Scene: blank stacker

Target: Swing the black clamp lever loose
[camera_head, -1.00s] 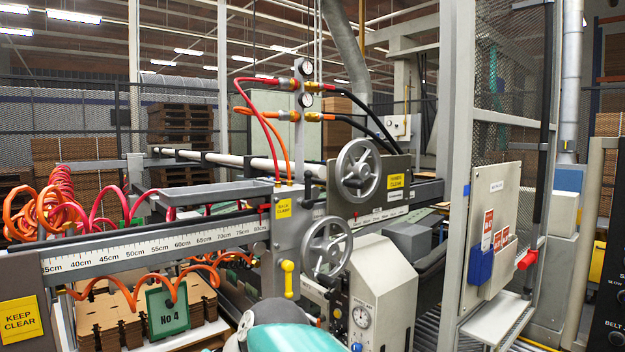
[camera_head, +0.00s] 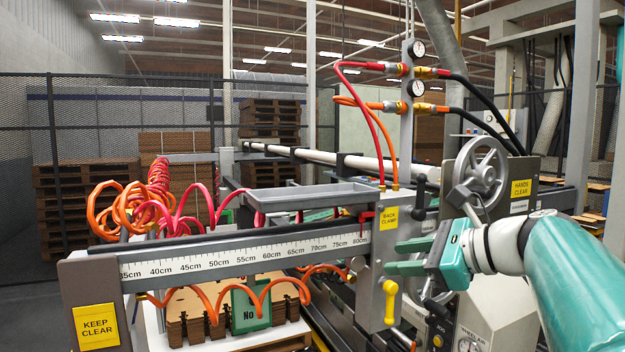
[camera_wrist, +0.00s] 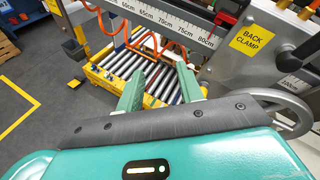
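The black clamp lever (camera_head: 420,197) stands upright on the grey carriage, just right of the yellow BACK CLAMP label (camera_head: 389,218). My gripper (camera_head: 397,256) is open and empty in front of the carriage, below and slightly left of the lever, its fingers pointing left. In the wrist view my gripper's two green fingers (camera_wrist: 160,72) are well apart with nothing between them. The BACK CLAMP label (camera_wrist: 253,40) is to their right there. A black bar (camera_wrist: 305,50) at the right edge may be the lever; I cannot tell.
A yellow-handled lever (camera_head: 390,298) is below my gripper. A handwheel (camera_head: 480,172) is right of the clamp lever; another is partly hidden behind my gripper. Orange coiled hose (camera_head: 255,300) hangs below the ruled beam (camera_head: 235,257). Rollers (camera_wrist: 150,75) lie below the fingers.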

